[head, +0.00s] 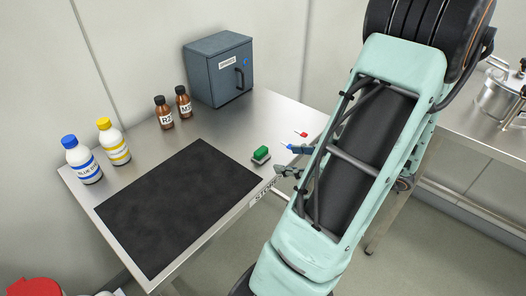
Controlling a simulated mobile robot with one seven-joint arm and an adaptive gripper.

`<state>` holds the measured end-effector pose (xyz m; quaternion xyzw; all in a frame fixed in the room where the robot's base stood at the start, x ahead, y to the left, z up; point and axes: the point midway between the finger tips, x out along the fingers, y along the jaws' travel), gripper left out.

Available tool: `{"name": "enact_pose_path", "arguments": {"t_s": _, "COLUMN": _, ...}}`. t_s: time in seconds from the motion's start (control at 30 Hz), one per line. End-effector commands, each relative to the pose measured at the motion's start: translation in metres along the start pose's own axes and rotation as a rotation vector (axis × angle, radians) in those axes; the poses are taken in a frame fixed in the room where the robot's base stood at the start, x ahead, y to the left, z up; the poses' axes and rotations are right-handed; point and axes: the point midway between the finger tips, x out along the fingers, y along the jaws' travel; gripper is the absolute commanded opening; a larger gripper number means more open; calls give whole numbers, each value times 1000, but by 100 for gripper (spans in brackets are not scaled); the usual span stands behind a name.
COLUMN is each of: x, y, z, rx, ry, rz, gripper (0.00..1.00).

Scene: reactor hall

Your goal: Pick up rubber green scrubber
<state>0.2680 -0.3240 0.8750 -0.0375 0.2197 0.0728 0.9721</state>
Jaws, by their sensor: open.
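The green scrubber (261,153) is a small green block with a paler lower part. It lies on the steel table just right of the black mat, near the front edge. My gripper (284,161) is open and empty, a short way to the right of the scrubber. Its two dark fingers point left toward the scrubber and look apart from it. My pale green arm covers the table's right end and much of the gripper's base.
A black mat (178,205) covers the table's front. Blue-capped (82,160) and yellow-capped (113,142) bottles stand at left. Two brown bottles, R2 (164,114) and another (184,102), stand behind, beside a grey cabinet (219,69). A small red item (301,134) lies near my gripper.

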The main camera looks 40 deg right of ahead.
Motion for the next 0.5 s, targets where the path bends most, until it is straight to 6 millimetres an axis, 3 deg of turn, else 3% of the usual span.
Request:
{"name": "enact_pose_path", "arguments": {"t_s": 0.17, "x": -5, "y": -5, "z": 1, "rx": 63, "ry": -51, "rz": -46, "gripper": 55}}
{"name": "enact_pose_path", "arguments": {"t_s": 0.5, "x": 42, "y": -8, "z": 3, "rx": 69, "ry": -56, "rz": -49, "gripper": 55}}
